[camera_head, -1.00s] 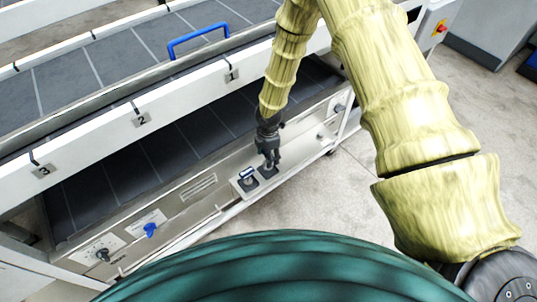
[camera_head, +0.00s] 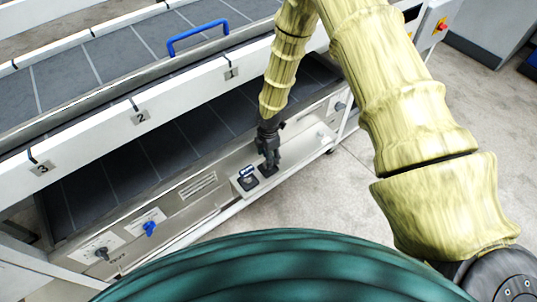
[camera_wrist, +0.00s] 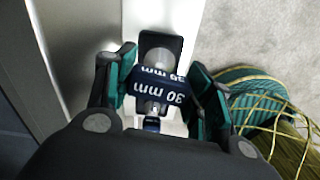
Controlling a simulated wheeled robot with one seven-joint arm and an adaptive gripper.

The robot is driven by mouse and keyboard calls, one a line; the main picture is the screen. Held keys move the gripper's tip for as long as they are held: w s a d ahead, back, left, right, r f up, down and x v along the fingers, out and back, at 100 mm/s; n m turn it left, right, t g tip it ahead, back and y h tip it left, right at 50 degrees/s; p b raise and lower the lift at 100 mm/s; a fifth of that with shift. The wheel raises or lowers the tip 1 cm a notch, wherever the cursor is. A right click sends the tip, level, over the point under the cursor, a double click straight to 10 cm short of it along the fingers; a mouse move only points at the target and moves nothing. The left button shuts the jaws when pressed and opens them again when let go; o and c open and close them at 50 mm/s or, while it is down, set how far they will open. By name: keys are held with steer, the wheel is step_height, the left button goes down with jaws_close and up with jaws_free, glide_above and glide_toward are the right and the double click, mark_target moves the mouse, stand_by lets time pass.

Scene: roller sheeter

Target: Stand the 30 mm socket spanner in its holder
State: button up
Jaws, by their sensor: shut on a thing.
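The 30 mm socket spanner shows in the wrist view as a dark blue band (camera_wrist: 160,84) with white "30 mm" lettering, between my fingers. My gripper (camera_wrist: 160,98) is shut on it. In the head view my gripper (camera_head: 269,162) points down just above a dark holder (camera_head: 268,171) on the machine's low ledge. In the wrist view the dark holder plate (camera_wrist: 148,39) lies beyond the band, with a round grey part on it. The spanner's lower end is hidden, so I cannot tell how deep it sits.
A second dark holder with a blue-and-white-topped tool (camera_head: 247,173) stands close left of my gripper. The ledge (camera_head: 222,197) is narrow, below the sheeter's side rail (camera_head: 185,98). Open floor (camera_head: 345,195) lies right.

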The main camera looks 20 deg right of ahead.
steer(key=shift+f, duration=0.65)
stand_by(0.7)
steer(key=o, duration=1.2)
steer(key=shift+o, duration=0.7)
steer(key=shift+o, duration=0.9)
steer(key=shift+w+r, duration=0.15)
steer(key=shift+r, duration=0.05)
steer(key=shift+c, duration=0.5)
